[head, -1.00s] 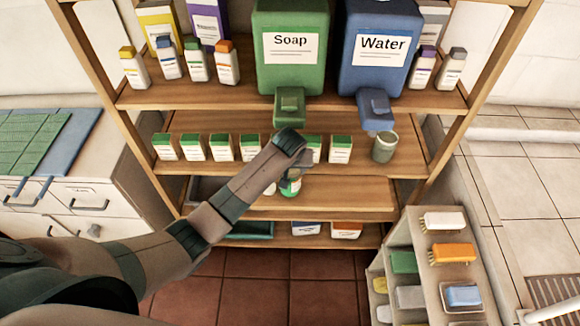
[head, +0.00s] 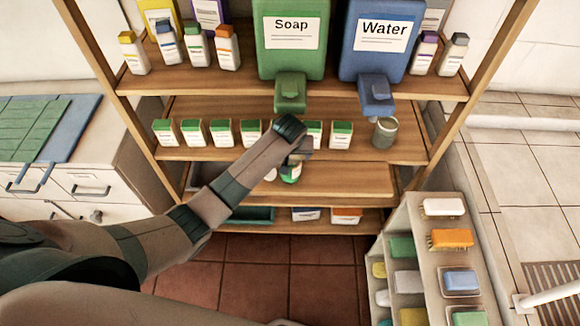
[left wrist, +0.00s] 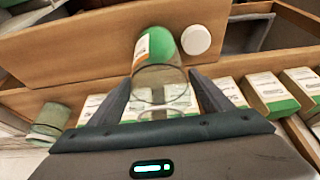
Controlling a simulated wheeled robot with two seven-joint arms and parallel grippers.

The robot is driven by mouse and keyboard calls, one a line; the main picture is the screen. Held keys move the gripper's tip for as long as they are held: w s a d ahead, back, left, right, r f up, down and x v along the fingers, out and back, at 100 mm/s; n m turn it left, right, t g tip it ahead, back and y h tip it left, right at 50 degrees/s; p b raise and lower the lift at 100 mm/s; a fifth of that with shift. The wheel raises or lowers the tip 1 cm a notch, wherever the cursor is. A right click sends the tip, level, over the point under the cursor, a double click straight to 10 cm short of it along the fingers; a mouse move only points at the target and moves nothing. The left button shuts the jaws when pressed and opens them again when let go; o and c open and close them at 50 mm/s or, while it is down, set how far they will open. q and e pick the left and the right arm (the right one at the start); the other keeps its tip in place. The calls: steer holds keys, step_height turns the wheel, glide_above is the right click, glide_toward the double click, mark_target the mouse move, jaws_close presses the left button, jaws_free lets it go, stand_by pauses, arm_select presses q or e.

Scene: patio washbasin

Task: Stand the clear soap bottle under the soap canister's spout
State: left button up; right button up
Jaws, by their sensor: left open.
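The clear soap bottle (head: 291,174) with a green label stands on the pulled-out wooden board below the middle shelf. In the left wrist view the bottle (left wrist: 158,55) shows between the fingers, with its clear open end toward me. My left gripper (head: 297,156) is open around or just short of it; contact cannot be told. It also shows in the left wrist view (left wrist: 160,95). A loose white cap (left wrist: 196,40) lies beside the bottle. The green soap canister (head: 291,55) stands on the shelf above, with its spout (head: 290,92) overhanging the middle shelf. My right gripper is out of view.
A blue water canister (head: 382,45) stands right of the soap canister. Several green-topped boxes (head: 221,132) line the middle shelf, with a grey-green cup (head: 384,132) at its right end. A rack of brushes and sponges (head: 447,222) stands at lower right.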

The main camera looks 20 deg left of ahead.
arm_select(q)
steer(key=s+d+r+b, duration=0.1)
steer(key=s+b, duration=0.1)
steer(key=s, duration=0.4)
steer(key=s+d+r+b, duration=0.1)
steer(key=s+d+b, duration=0.1)
steer(key=s, duration=0.4)
steer(key=shift+s+d+r+b, duration=0.3)
steer(key=shift+r+b, duration=0.1)
steer(key=shift+b, duration=0.3)
